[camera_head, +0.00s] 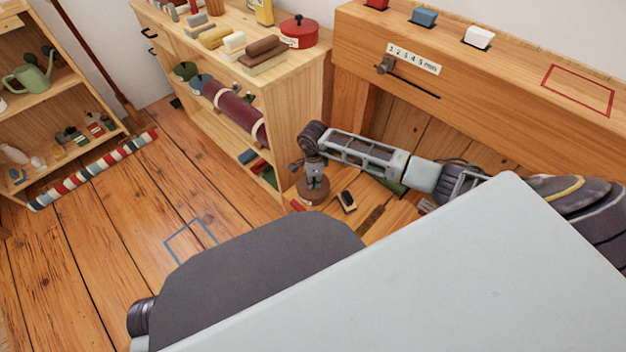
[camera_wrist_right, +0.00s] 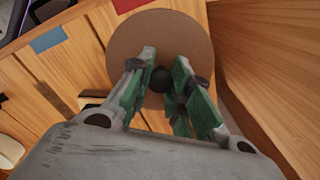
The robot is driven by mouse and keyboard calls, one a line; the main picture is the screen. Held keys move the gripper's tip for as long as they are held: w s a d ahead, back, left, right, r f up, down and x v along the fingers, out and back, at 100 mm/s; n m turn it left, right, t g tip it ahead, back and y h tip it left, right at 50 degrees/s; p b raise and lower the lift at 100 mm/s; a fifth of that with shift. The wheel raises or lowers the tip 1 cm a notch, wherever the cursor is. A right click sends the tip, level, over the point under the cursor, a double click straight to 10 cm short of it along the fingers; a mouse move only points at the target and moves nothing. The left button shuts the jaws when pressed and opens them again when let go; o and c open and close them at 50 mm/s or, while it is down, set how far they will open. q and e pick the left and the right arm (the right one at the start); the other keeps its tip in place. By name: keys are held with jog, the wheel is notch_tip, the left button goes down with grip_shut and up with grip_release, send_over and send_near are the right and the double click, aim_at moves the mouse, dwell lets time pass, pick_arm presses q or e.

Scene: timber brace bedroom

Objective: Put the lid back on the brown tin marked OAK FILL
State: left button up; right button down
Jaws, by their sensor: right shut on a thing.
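My right gripper (camera_head: 313,178) reaches down beside the end of the low cabinet. In the right wrist view, its green-padded fingers (camera_wrist_right: 160,84) are closed around the small black knob (camera_wrist_right: 160,79) of a round brown lid (camera_wrist_right: 135,42). In the head view, a round brown body (camera_head: 314,196) shows right under the fingers, with a pale mark like a label on its front. I cannot read the label, nor tell whether the lid rests on the tin or is held just above it. My left gripper is not in view.
The low cabinet (camera_head: 295,125) stands close on the left, and the workbench (camera_head: 480,70) rises behind. A dark brush-like block (camera_head: 347,201) lies just right of the brown body. A blue square outline (camera_head: 190,241) marks open floor at left.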

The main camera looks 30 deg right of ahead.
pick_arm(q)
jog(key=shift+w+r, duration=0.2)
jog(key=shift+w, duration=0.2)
pick_arm(e)
jog(key=shift+f, duration=0.15)
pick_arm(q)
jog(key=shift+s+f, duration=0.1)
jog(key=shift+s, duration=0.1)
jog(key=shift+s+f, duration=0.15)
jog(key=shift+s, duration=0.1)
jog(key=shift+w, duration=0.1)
pick_arm(e)
jog(key=c, duration=1.2)
grip_release()
jog(key=shift+c, duration=0.2)
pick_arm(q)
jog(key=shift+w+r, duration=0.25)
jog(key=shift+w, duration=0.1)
pick_arm(e)
jog(key=shift+o, duration=0.3)
